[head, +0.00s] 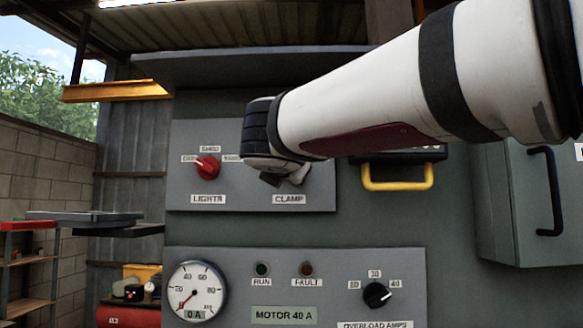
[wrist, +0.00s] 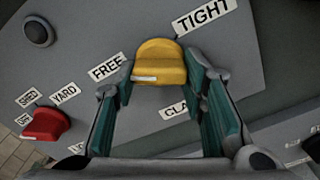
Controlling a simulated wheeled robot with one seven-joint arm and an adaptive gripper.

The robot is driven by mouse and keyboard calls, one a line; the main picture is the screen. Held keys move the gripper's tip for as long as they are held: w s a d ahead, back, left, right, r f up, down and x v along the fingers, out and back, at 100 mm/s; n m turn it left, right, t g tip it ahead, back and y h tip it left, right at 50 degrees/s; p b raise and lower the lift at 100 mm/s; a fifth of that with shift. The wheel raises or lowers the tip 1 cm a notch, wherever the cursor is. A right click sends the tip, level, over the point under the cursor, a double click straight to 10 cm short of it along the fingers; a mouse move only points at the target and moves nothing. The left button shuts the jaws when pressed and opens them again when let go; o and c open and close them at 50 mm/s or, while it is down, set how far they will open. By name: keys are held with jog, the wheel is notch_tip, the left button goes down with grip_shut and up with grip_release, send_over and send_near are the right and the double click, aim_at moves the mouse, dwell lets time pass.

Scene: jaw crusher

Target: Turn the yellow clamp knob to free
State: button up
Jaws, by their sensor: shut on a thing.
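The yellow clamp knob (wrist: 160,62) is on the grey panel in the wrist view, between the FREE label (wrist: 107,66) on its left and the TIGHT label (wrist: 207,17) at its upper right. A short white mark shows on its lower-left face; I cannot tell which label it points to. My gripper (wrist: 160,76) is shut on the knob, with one green-padded finger on each side. In the head view my gripper (head: 284,178) is at the panel just above the CLAMP label (head: 288,199), and my arm hides the knob.
A red lights knob (head: 208,168) is left on the same panel, and also shows in the wrist view (wrist: 46,124). A yellow handle (head: 397,185) sticks out to the right. Below are a gauge (head: 194,291) and a black overload knob (head: 376,295). A shelf-like ledge overhangs the panel.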

jog(key=shift+f, duration=0.15)
jog(key=o, duration=1.2)
jog(key=shift+c, duration=0.2)
jog(key=s, duration=1.2)
jog(key=shift+a, duration=0.25)
